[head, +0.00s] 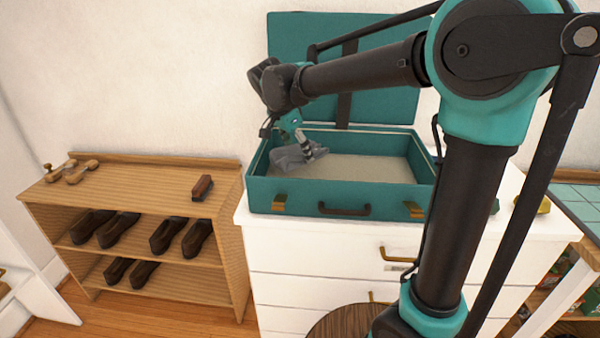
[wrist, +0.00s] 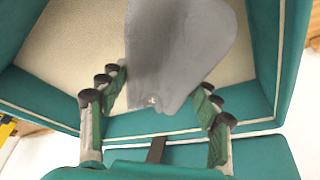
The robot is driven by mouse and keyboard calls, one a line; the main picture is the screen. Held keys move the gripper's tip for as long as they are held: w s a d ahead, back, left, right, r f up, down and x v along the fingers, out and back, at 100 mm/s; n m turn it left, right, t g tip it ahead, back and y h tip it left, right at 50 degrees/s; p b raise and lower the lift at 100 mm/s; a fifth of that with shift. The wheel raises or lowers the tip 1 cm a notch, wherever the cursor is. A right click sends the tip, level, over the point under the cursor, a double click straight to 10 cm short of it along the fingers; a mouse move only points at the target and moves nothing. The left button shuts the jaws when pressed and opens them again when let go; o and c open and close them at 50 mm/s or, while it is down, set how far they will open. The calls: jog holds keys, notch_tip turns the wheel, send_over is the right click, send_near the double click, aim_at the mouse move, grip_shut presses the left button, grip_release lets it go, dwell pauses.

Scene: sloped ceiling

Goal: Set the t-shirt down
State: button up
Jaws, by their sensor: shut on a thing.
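The t-shirt is a grey folded cloth (head: 288,158) at the left part of an open teal suitcase (head: 340,184). My gripper (head: 304,146) reaches down into the suitcase and is shut on the t-shirt. In the wrist view the t-shirt (wrist: 180,50) lies between the two fingers of my gripper (wrist: 162,95), with the suitcase's beige lining (wrist: 75,40) behind it. I cannot tell whether the t-shirt touches the suitcase floor.
The suitcase stands on a white chest of drawers (head: 330,256), its lid (head: 390,80) raised at the back. The right part of its lined floor is bare. A wooden shoe rack (head: 150,180) with several dark shoes and a brush (head: 202,188) stands to the left.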

aim_at(288, 149)
jog(key=shift+f, duration=3.8)
jog(key=shift+f, duration=0.15)
jog(key=o, duration=1.2)
jog(key=shift+o, duration=0.2)
jog(key=v, duration=1.2)
